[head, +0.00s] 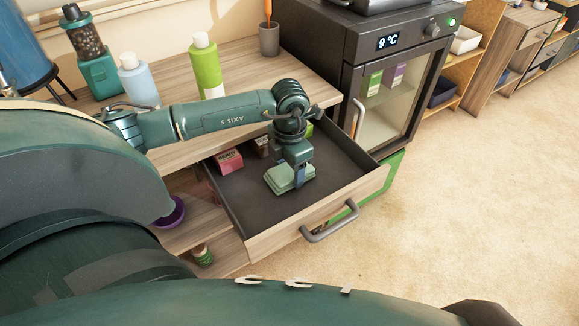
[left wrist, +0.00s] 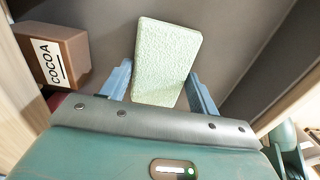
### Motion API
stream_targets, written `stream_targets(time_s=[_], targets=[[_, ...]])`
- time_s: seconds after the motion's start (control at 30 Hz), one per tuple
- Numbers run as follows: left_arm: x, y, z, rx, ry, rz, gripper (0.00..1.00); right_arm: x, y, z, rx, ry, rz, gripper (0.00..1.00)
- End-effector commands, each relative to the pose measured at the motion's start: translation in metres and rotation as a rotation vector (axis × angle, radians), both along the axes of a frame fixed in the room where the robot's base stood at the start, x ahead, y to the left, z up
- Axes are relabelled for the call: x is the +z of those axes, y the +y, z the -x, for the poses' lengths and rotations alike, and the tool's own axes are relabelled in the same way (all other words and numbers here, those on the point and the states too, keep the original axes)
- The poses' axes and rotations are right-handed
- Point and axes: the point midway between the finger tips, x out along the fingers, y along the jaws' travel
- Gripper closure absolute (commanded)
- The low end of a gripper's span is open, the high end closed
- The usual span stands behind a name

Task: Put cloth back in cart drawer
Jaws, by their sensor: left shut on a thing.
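The cloth, a pale green textured block-like pad (head: 277,184), is inside the open cart drawer (head: 235,197), near the middle of its dark floor. My left gripper (head: 298,180) reaches down into the drawer from above and is shut on the cloth. In the left wrist view the cloth (left wrist: 168,55) sits between the two blue fingers of my left gripper (left wrist: 162,92). Whether the cloth touches the drawer floor, I cannot tell. The drawer front has a grey bar handle (head: 330,228). My right gripper is out of view.
A red box (head: 228,161) and a brown cocoa box (left wrist: 52,55) stand in the drawer's back part. Bottles, including a green one (head: 206,66), stand on the cart top. A black mini fridge (head: 385,100) is right of the drawer. The floor at right is clear.

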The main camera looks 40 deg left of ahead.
Motion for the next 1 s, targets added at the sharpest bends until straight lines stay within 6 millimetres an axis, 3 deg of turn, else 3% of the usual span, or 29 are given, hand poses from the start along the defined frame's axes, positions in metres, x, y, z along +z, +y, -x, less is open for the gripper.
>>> stream_targets(time_s=[0.33,0.37,0.6,0.87,1.0], targets=[[-0.005,0.0,0.0,0.0,-0.002,0.0,0.57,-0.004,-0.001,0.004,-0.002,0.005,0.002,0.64],[-0.004,0.0,0.0,0.0,-0.002,0.0,0.37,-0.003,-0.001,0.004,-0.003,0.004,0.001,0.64],[-0.004,0.0,0.0,0.0,-0.002,0.0,0.18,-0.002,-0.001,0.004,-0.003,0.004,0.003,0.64],[-0.002,0.0,0.0,0.0,-0.002,0.0,0.17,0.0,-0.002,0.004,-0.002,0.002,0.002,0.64],[0.01,0.0,-0.001,0.0,-0.004,0.0,0.17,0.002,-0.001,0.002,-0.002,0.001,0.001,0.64]])
